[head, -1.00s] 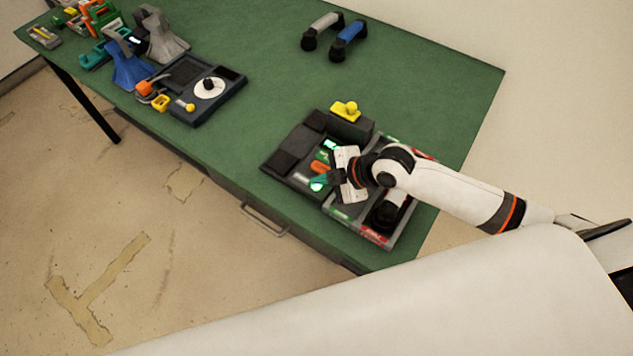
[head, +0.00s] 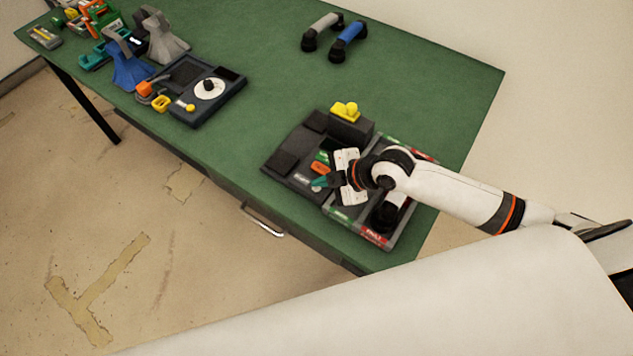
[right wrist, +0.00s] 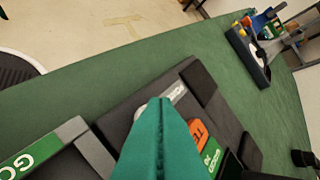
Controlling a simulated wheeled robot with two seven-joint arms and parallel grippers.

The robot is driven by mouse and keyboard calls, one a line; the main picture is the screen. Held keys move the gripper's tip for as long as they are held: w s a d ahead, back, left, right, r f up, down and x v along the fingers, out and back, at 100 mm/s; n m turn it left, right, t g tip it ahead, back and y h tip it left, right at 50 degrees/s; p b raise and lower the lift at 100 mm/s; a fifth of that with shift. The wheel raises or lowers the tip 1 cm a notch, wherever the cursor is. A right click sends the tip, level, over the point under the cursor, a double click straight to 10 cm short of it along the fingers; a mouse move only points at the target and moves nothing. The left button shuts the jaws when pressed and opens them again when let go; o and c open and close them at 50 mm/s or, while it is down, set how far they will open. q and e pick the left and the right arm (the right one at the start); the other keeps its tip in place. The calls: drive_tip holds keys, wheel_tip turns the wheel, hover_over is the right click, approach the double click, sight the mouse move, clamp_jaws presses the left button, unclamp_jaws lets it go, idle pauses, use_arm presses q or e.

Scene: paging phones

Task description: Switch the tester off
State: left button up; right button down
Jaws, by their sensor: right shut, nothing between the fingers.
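The tester (head: 285,180) is a dark flat unit with black pads near the table's right front edge. An orange rocker switch (head: 320,168) sits on it, with a green label (head: 323,156) beside it; no lit green glow shows on the tester. My right gripper (head: 319,183) has teal fingertips, shut and empty, just over the tester beside the orange switch. In the right wrist view the shut fingertips (right wrist: 162,105) hide part of the panel; the orange switch (right wrist: 199,134) is right of them. Whether they touch the panel I cannot tell. My left gripper is not in view.
A sorting tray with green and red labels (head: 375,236) adjoins the tester and holds a dark-ended handset (head: 388,212). A yellow-topped block (head: 346,110) stands behind. Two handsets (head: 348,42), a dial unit (head: 225,98) and coloured stands (head: 128,65) are further off. The table's middle is clear.

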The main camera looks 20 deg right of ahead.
drive_tip(key=shift+r, duration=0.35)
wheel_tip(320, 180, up, 6)
drive_tip(key=p, duration=0.6)
idle(0.3)
drive_tip(key=shift+d, duration=0.1)
